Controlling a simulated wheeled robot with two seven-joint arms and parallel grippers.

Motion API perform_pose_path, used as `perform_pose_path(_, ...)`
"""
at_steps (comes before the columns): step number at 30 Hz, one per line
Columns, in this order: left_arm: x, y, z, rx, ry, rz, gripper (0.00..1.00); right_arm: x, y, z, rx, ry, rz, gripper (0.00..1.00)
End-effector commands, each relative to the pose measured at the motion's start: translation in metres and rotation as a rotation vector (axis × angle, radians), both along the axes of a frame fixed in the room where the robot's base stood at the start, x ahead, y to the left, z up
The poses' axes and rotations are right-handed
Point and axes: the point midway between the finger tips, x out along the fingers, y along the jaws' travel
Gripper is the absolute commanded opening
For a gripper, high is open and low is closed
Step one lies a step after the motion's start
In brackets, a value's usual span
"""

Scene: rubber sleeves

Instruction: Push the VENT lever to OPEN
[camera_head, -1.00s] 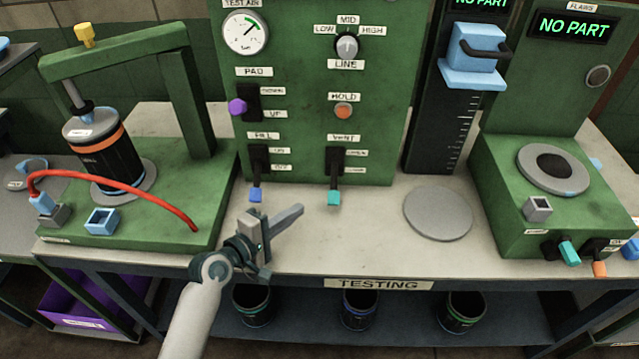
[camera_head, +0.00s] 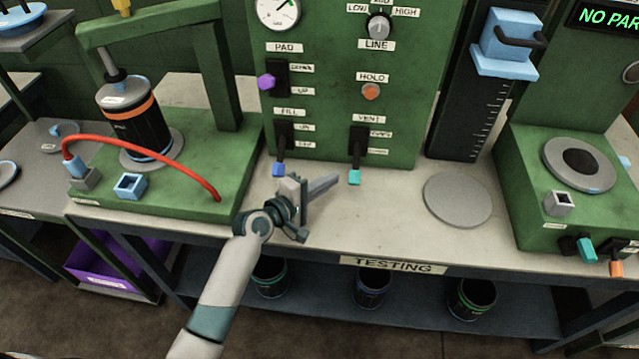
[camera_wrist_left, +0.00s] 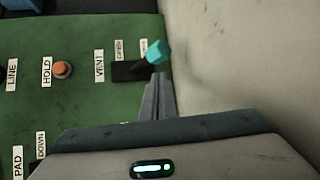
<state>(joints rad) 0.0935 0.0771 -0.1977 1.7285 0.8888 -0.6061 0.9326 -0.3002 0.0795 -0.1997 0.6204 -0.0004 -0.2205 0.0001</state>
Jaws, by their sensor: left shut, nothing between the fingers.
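The VENT lever (camera_head: 354,176) has a teal tip on a dark shaft and sits low on the green panel. It points down, beside the lower of its two labels; the OPEN label (camera_head: 381,134) is above. In the left wrist view the teal tip (camera_wrist_left: 158,52) is just beyond my fingertips. My left gripper (camera_head: 335,180) is shut and empty, its fingers pointing right, close to the left of the lever tip. It also shows in the wrist view (camera_wrist_left: 159,80). I cannot tell whether it touches the lever. My right gripper is not in view.
The blue-tipped FILL lever (camera_head: 279,169) hangs to the left, close behind my left gripper. The orange HOLD button (camera_head: 371,91) is above VENT. A grey disc (camera_head: 458,201) lies on the bench to the right. The bench top between them is clear.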

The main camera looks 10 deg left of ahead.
Motion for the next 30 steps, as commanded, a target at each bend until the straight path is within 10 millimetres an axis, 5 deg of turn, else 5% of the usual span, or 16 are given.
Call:
perform_pose_path(10,0.033,-0.024,-0.007,0.000,0.000,0.000,0.00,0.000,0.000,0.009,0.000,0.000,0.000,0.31)
perform_pose_path(30,0.041,-0.027,-0.009,0.000,0.000,0.000,0.00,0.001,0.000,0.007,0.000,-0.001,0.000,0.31)
